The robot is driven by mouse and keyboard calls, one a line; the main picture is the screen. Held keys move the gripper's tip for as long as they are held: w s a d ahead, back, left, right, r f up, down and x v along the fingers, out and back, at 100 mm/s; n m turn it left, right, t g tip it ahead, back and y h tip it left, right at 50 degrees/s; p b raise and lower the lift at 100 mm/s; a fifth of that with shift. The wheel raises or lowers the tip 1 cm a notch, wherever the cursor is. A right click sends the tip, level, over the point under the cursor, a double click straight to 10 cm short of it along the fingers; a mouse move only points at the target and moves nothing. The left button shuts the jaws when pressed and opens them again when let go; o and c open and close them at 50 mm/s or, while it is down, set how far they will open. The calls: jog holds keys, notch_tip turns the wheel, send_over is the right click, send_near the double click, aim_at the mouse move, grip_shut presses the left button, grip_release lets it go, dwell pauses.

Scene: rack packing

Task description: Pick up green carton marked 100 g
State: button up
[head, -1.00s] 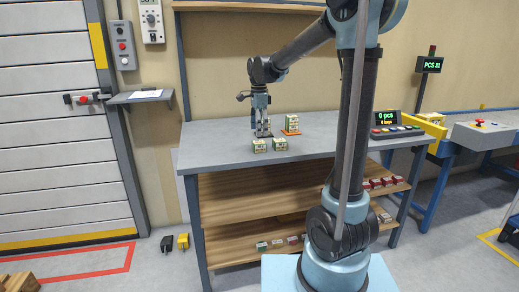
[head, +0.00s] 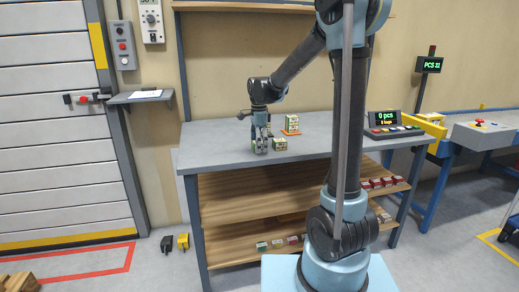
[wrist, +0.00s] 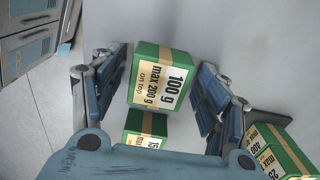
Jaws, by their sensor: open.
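The green carton marked 100 g (wrist: 160,80), with a cream label also reading "max 200 g on top", lies between my fingers in the wrist view. My gripper (wrist: 160,92) is open, with one finger on each side of the carton and gaps visible. In the head view my gripper (head: 261,144) is low over the front of the bench, around the left front carton, which is largely hidden by the fingers.
Another green carton (head: 280,144) stands close on the right; a carton marked 400 (wrist: 283,152) shows at right in the wrist view. A green face (wrist: 145,127) shows below the 100 g carton. Stacked cartons (head: 291,123) stand on an orange base behind. The left bench top (head: 205,145) is clear.

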jog(key=c, duration=1.2)
